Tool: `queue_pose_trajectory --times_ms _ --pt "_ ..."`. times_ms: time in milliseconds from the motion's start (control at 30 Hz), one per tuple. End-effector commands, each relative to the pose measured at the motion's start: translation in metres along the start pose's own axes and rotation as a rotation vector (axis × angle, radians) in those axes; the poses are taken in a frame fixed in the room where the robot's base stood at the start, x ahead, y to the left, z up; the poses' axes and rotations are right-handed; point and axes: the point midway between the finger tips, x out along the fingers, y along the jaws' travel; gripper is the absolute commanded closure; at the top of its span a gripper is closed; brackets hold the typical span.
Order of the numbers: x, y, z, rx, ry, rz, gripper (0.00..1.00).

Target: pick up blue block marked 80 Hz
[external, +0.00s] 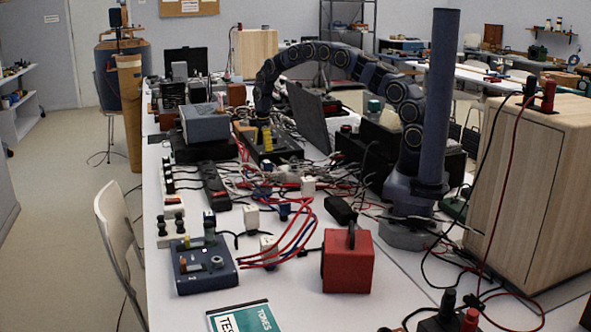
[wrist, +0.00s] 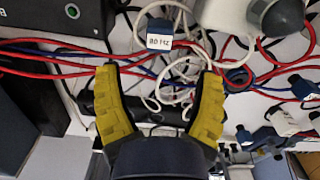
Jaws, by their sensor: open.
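The blue block marked 80 Hz (wrist: 160,28) shows in the wrist view near the top centre, with a white label reading "80 Hz". It sits among red, blue and white cables. My gripper (wrist: 159,74) has yellow fingers spread apart with no block between them. The block lies beyond the fingertips, roughly centred between them in the picture. In the external view my gripper (external: 265,138) points down over the cluttered middle of the bench. I cannot tell the 80 Hz block for certain there.
Other small blue blocks (wrist: 238,76) lie to the right in the wrist view, close to cables. Loose cables (external: 300,172) crowd the bench around my gripper. A dark box (wrist: 60,14) is at upper left. A red box (external: 347,266) and blue control box (external: 203,266) stand nearer the camera.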

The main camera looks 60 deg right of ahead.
Motion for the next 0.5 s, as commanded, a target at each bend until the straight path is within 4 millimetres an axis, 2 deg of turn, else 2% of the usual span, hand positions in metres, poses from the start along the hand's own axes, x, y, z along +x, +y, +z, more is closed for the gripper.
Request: queue_pose_trajectory --times_ms 200,367,500 --pt "0.024 0.001 0.002 -0.005 -0.001 -0.001 0.32" --pt "0.035 0.002 0.004 -0.004 0.000 0.000 0.32" --pt "0.055 0.001 0.009 -0.003 -0.002 -0.005 0.32"
